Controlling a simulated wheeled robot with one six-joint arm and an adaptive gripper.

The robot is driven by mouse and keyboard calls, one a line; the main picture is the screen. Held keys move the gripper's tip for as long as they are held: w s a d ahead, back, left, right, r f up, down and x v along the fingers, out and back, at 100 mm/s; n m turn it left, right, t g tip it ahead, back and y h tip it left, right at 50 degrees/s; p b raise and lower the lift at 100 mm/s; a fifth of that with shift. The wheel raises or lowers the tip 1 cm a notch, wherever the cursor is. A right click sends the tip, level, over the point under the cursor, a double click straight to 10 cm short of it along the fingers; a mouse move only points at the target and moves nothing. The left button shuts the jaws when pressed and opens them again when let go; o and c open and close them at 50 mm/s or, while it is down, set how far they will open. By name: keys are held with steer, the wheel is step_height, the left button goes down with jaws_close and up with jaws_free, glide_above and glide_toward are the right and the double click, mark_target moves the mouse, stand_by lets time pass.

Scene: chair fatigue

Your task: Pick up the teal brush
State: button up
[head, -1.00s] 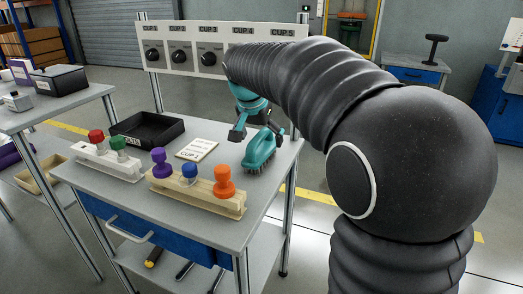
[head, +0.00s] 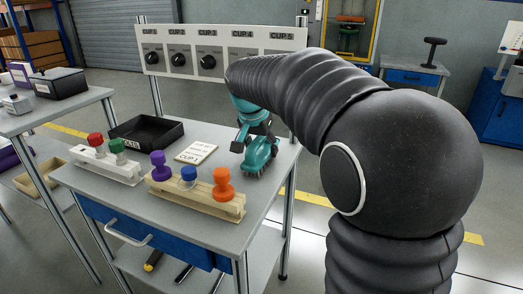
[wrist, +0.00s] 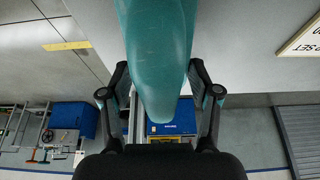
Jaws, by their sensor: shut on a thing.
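The teal brush (head: 259,156) is at the right side of the grey table, bristles down, in the head view. I cannot tell whether its bristles still touch the table. My gripper (head: 254,134) is over it from above, with its fingers around the body. In the wrist view the brush (wrist: 158,55) fills the top middle, and my gripper (wrist: 160,92) is shut on it, one finger on each side. Where the fingers touch the brush is partly hidden.
On the table (head: 215,240), a wooden rack (head: 195,196) holds purple, blue and orange stamps. A white rack (head: 105,165) holds red and green ones. A black tray (head: 145,130) and a label card (head: 196,151) lie behind. A panel with dials (head: 222,52) stands at the back.

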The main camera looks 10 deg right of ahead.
steer(key=shift+r, duration=0.1)
step_height(320, 180, up, 4)
steer(key=shift+r, duration=0.1)
steer(key=s+d+r, duration=0.6)
steer(key=s+d, duration=0.2)
steer(key=shift+s+r, duration=0.2)
steer(key=shift+r, duration=0.1)
